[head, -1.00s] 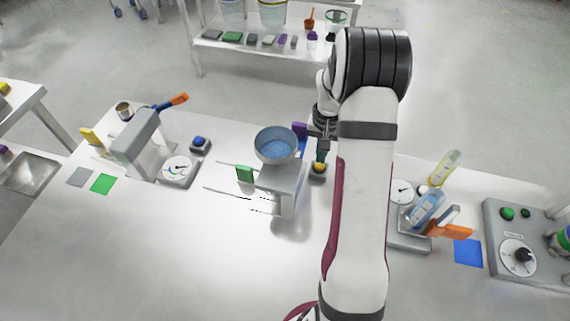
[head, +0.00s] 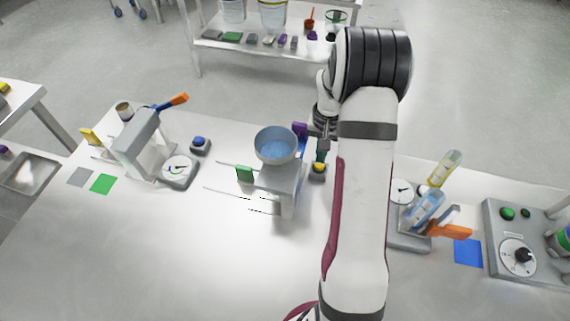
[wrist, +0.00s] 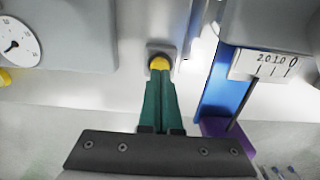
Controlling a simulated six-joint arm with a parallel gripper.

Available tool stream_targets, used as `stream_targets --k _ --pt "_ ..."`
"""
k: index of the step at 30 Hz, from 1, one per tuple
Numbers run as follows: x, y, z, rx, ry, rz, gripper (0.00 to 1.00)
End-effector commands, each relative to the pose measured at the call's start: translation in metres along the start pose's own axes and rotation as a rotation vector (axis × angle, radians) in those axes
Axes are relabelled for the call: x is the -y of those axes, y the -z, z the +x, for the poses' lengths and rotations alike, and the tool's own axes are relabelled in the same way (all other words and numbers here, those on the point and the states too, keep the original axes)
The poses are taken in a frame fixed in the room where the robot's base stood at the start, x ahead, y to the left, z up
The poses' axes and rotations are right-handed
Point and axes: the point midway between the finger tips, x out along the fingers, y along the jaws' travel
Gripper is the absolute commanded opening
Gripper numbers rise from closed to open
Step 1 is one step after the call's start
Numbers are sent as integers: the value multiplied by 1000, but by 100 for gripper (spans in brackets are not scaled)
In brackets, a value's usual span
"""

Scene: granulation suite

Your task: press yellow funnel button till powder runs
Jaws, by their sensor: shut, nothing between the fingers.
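The yellow button (head: 318,169) sits on a small grey box just right of the funnel stand (head: 287,182). It also shows in the wrist view (wrist: 159,63). My gripper (head: 321,160) points down at it, its green fingers shut and empty. In the wrist view the fingertips (wrist: 160,74) overlap the button's near edge. I cannot tell whether they touch it or press it down. The outlet below is hidden, and I see no powder running.
A blue button (head: 199,141) and a dial scale (head: 178,171) stand to the left. A purple part (head: 300,130) is close beside my gripper. Bottles (head: 425,208) and a control box (head: 518,240) are at the right. The front-left bench is clear.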

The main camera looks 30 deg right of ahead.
Motion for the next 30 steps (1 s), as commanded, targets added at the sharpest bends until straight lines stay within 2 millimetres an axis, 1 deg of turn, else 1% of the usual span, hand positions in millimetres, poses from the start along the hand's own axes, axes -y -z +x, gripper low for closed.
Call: stream_targets --k 5,24,27,30 --pt "0 0 1 0 0 0 0" --pt "0 0 20 1 0 0 0" --pt "0 0 17 -1 0 0 0" --pt "0 1 4 -3 0 0 0"
